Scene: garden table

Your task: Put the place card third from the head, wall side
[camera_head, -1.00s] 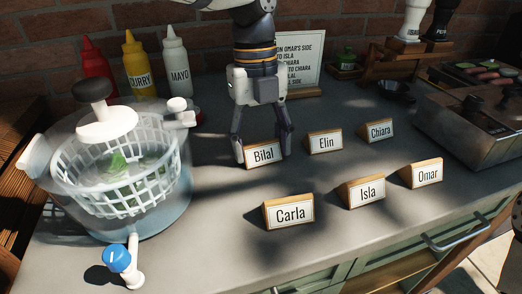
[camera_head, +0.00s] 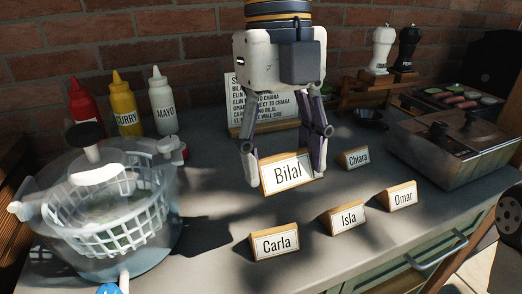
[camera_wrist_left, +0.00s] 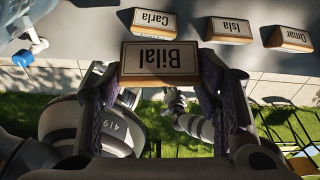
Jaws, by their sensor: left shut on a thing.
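My left gripper (camera_head: 284,172) is shut on the Bilal place card (camera_head: 288,174), a white label on a wooden wedge. It holds the card raised above the counter; in the left wrist view the card (camera_wrist_left: 160,58) sits between the fingers, its label upside down. The Chiara card (camera_head: 356,158) stands in the back row, right of the gripper. The Carla card (camera_head: 274,243), Isla card (camera_head: 346,217) and Omar card (camera_head: 401,196) stand in the front row. The Elin card is hidden behind the gripper and Bilal card.
A sign (camera_head: 262,106), partly covered by my gripper, stands by the brick wall. A salad spinner (camera_head: 105,215) and sauce bottles (camera_head: 162,101) are at left. A metal grill (camera_head: 455,150) is at right. Counter between spinner and Carla card is clear.

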